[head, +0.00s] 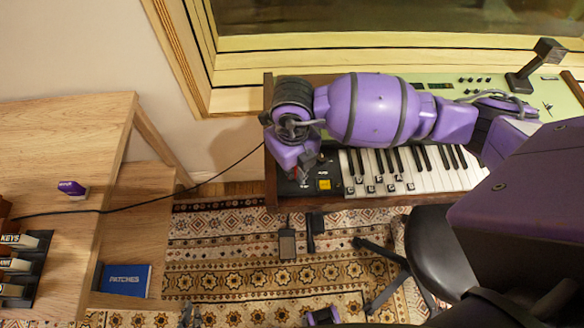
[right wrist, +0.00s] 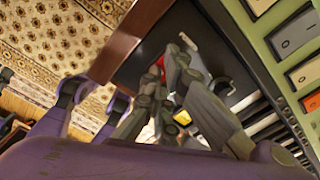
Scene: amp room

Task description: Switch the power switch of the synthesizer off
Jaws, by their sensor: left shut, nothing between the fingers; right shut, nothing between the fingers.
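The synthesizer (head: 420,181) stands below the window, with white and black keys and a dark panel (head: 331,172) at its left end. My right arm reaches across it from the right. My right gripper (head: 304,180) is shut and empty, pointing down at the dark panel. In the right wrist view, its fingers (right wrist: 167,78) are over that panel, next to a small red part (right wrist: 160,62) that they partly hide. I cannot tell whether they touch it, or whether it is the power switch. My left gripper (head: 190,317) is shut and empty at the bottom edge, over the rug.
A wooden desk (head: 60,130) stands at left, with a purple box (head: 72,188) and a KEYS rack. A blue PATCHES book (head: 126,280) lies on its lower shelf. A black cable runs to the synthesizer. A dark stool (head: 435,245) and pedals (head: 287,243) are in front.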

